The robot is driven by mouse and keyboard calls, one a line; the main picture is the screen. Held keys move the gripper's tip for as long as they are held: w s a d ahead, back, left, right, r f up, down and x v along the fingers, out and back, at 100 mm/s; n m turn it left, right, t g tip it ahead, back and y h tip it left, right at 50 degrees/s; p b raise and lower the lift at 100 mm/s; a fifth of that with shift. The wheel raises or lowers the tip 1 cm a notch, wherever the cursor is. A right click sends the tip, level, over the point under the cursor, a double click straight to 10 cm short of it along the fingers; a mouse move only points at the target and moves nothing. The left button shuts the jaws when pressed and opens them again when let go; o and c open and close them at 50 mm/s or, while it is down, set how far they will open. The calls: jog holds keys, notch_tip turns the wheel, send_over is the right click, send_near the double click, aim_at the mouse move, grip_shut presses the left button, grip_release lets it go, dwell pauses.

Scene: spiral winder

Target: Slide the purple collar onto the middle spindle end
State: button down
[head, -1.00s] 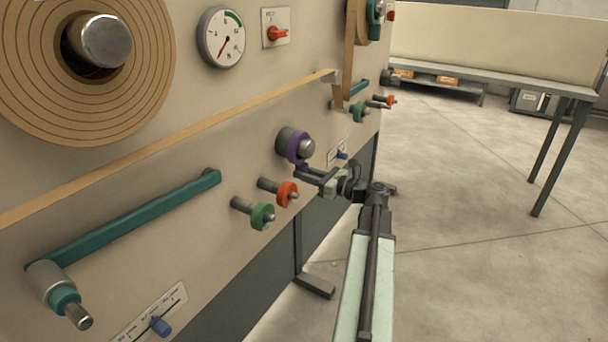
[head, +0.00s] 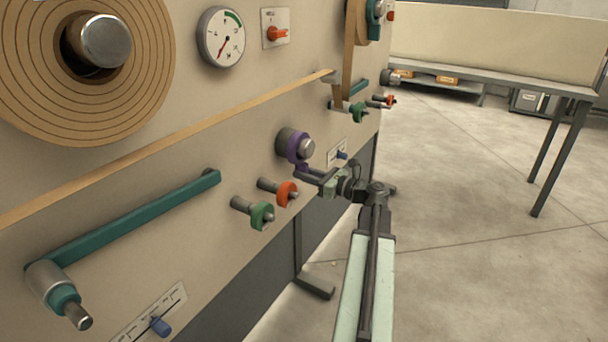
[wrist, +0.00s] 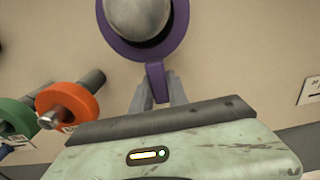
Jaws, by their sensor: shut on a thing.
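The purple collar (head: 298,147) is around the middle spindle end (head: 307,148), whose metal tip sticks out through it toward me. In the wrist view the purple collar (wrist: 178,38) rings the rounded grey spindle end (wrist: 138,14), and its tab points down. My gripper (head: 305,172) is below the spindle; in the wrist view my gripper (wrist: 157,88) is shut on that tab. How far the collar sits along the spindle is hard to tell.
An orange collar (head: 287,194) and a green collar (head: 262,216) sit on pegs at lower left. A small blue-knobbed lever (head: 342,155) is close on the right. A teal bar (head: 140,215) crosses the panel's left. Floor to the right is open up to a table (head: 500,78).

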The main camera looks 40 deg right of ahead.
jog(key=shift+r+p, duration=0.45)
jog(key=shift+f, duration=0.1)
jog(key=shift+s+d, duration=0.15)
jog(key=shift+s, duration=0.4)
jog(key=r+v, duration=0.1)
jog(key=v, duration=1.5)
jog(key=shift+s+p, duration=0.25)
jog(key=shift+p, duration=0.1)
